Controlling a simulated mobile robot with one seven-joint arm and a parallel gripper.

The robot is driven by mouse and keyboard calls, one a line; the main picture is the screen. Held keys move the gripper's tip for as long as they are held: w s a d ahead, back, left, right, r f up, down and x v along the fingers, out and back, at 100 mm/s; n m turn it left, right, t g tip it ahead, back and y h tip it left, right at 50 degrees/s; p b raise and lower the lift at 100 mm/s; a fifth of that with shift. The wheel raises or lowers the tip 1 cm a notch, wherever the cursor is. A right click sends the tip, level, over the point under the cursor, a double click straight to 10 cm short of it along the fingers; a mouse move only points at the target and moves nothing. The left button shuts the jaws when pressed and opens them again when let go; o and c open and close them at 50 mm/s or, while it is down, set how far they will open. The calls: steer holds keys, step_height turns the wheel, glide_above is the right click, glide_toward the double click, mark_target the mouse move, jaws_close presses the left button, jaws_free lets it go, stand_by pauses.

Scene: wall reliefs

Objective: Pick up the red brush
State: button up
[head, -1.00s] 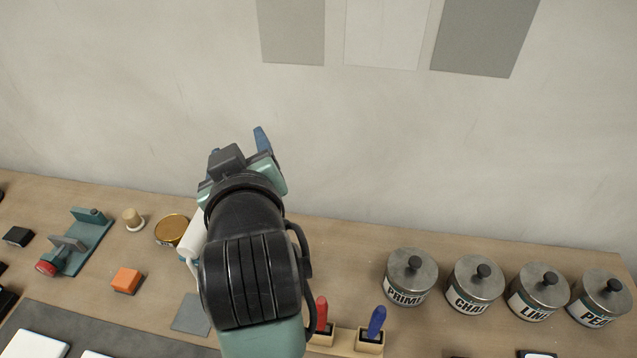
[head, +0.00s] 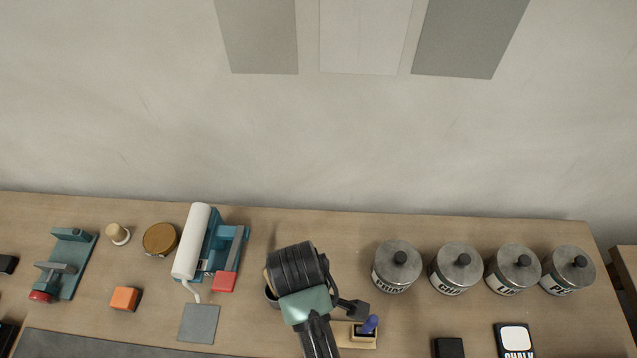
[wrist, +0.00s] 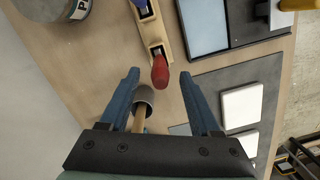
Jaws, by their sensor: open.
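The red brush (wrist: 160,72) shows its rounded red handle in the wrist view, standing at the near end of a pale wooden holder (wrist: 151,30). My gripper (wrist: 160,76) is open, its two blue fingers spread to either side of the line to the red handle. Nothing is held; I cannot tell how far the handle lies below the fingertips. In the head view the red brush is hidden behind my arm, and most of my gripper is hidden too. The blue brush (head: 369,324) stands at the right end of the holder.
A grey cylinder with a wooden handle (wrist: 145,96) lies close by the left finger in the wrist view. Lidded tins (head: 397,268) stand in a row to the right. A paint roller (head: 191,241), an orange block (head: 124,299) and a grey square (head: 199,323) are left.

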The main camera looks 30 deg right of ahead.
steer(key=shift+s+d+f+p, duration=0.15)
steer(key=shift+f+p, duration=0.4)
steer(key=shift+f, duration=1.25)
steer(key=shift+s+d+f+p, duration=0.1)
steer(key=shift+s+f+p, duration=0.3)
steer(key=shift+f, duration=1.4)
steer(key=shift+w, duration=0.2)
jaws_close()
